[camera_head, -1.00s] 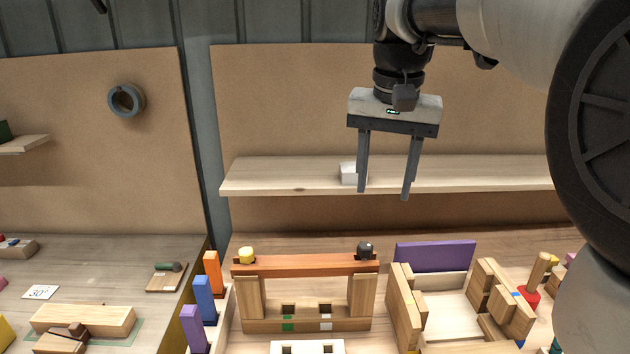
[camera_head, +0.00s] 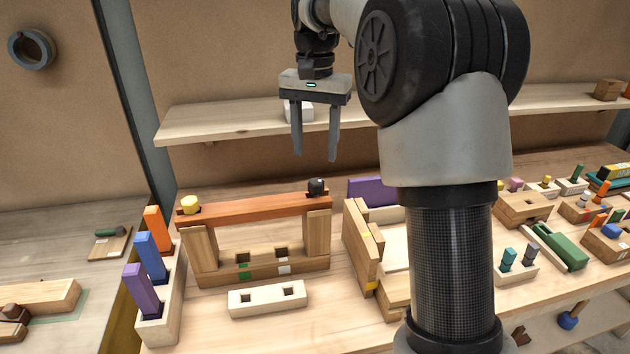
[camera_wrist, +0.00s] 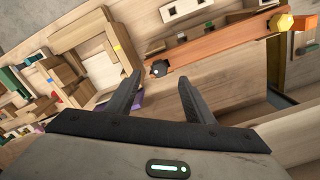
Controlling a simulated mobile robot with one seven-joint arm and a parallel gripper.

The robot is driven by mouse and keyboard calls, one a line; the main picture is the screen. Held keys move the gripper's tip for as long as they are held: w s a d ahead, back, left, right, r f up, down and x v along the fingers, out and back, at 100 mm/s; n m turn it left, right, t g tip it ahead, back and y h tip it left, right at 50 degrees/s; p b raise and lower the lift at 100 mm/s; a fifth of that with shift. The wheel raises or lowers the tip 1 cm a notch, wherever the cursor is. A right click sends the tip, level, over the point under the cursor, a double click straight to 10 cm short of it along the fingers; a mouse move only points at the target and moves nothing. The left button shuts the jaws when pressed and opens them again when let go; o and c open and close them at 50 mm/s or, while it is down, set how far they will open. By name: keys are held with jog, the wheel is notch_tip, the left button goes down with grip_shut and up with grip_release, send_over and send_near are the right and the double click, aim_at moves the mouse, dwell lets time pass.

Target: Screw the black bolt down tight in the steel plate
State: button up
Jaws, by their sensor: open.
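The black bolt (camera_head: 317,187) stands at the right end of a reddish-brown bar (camera_head: 255,208), which spans two wooden posts; no bare steel surface shows. The bolt's head is above the bar; whether a gap lies under it is too small to tell. My gripper (camera_head: 316,157) is open and empty, pointing down, and appears above or behind the bolt in the head view. In the wrist view, the black bolt (camera_wrist: 159,68) shows between and just beyond the fingertips of my gripper (camera_wrist: 160,80), and the bar (camera_wrist: 215,47) runs off to the right.
A yellow bolt (camera_head: 190,204) stands at the bar's left end. A wooden shelf (camera_head: 240,120) with a white block (camera_head: 297,112) lies behind. Colored upright blocks (camera_head: 150,256) stand at left. A wooden frame with a purple panel (camera_head: 372,191) stands at right, partly hidden by my arm.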

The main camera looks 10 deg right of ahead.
aim_at(313, 183)
notch_tip(313, 183, down, 9)
jog(key=shift+r+b, duration=0.1)
jog(key=shift+b, duration=0.4)
jog(key=shift+c, duration=0.3)
jog(key=c, duration=1.1)
jog(key=m+p, duration=0.1)
jog(key=m, duration=0.3)
jog(key=shift+w+a+p, duration=0.1)
jog(key=shift+a+p, duration=0.05)
jog(key=shift+p, duration=0.25)
grip_shut()
jog(key=m, duration=0.4)
jog(key=shift+w+f+p, duration=0.1)
jog(key=shift+f+p, duration=0.2)
jog(key=shift+p, duration=0.05)
